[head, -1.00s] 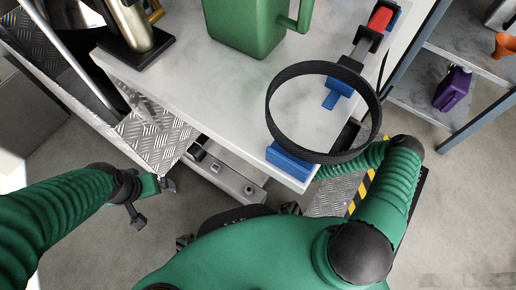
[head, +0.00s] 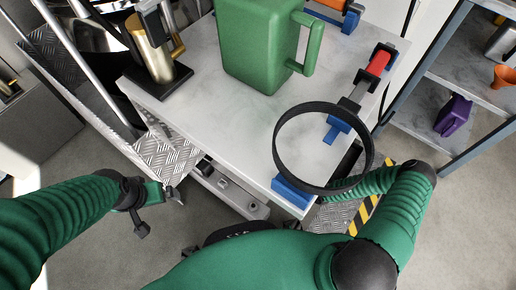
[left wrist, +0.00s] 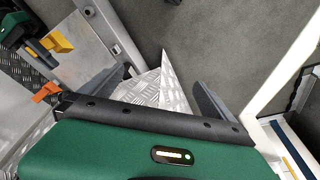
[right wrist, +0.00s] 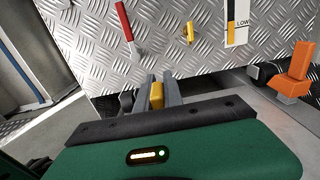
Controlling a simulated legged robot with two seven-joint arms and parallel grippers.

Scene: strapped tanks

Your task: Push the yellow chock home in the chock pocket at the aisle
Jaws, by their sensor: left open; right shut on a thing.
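In the right wrist view my right gripper (right wrist: 156,92) is shut on the yellow chock (right wrist: 156,97). The chock sits between the two grey fingers, in front of a diamond-plate wall. I cannot make out the pocket or tell whether the chock is in it. In the left wrist view a yellow piece (left wrist: 57,42), likely the same chock, shows beside a green and black arm part at upper left. My left gripper (head: 158,208) is open and empty, left of the bench in the head view; its spread fingers (left wrist: 162,92) show in the left wrist view.
An orange block (right wrist: 295,70) stands right of the right gripper. A red handle (right wrist: 124,22) and a small yellow part (right wrist: 188,32) are on the plate wall. The white bench (head: 200,85) carries a green jug (head: 258,50) and a black ring (head: 278,150).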

